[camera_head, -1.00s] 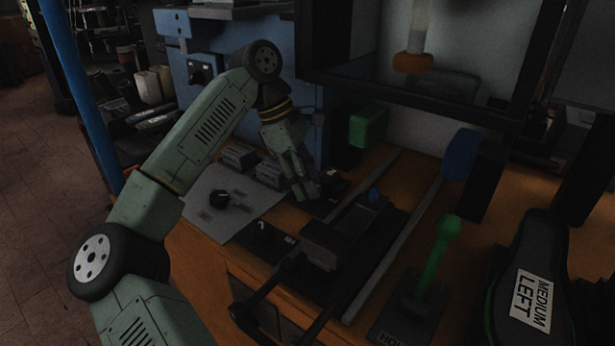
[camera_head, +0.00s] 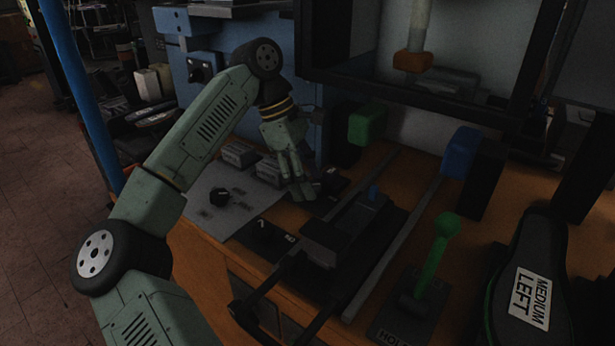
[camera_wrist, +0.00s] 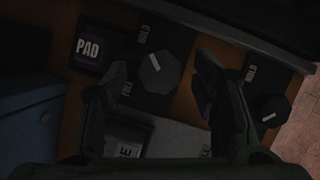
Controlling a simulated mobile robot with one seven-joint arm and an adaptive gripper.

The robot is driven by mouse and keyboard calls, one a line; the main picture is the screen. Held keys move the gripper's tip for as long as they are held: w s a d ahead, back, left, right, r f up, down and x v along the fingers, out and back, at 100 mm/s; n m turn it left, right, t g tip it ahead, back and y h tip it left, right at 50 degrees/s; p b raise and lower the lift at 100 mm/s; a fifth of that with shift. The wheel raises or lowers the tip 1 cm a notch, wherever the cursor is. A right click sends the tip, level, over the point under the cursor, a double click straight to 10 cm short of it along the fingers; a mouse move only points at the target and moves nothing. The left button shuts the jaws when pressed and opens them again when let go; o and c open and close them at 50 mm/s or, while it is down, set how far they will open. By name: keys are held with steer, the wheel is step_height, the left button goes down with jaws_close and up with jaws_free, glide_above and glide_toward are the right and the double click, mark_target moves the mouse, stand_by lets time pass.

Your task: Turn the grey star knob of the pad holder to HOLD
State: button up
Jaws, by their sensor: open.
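The grey star knob (camera_wrist: 158,73) sits on a dark plate in the wrist view, between and beyond the tips of my open gripper (camera_wrist: 160,82). A short white line on its upper part points up and slightly left, towards the upper label, which seems to read HOLD (camera_wrist: 145,34). A lower-left label, apparently FREE (camera_wrist: 126,89), is partly beside my left finger. I cannot tell whether the fingers touch the knob. In the head view my gripper (camera_head: 303,190) points down over the bench and hides the knob. A PAD sign (camera_wrist: 88,47) lies left of the knob.
Another dark knob (camera_wrist: 269,108) with a white line stands right of my right finger. A green lever (camera_head: 437,255), a blue block (camera_head: 461,152) and a green block (camera_head: 366,125) stand to the right.

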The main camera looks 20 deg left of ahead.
steer(key=v, duration=1.2)
stand_by(0.7)
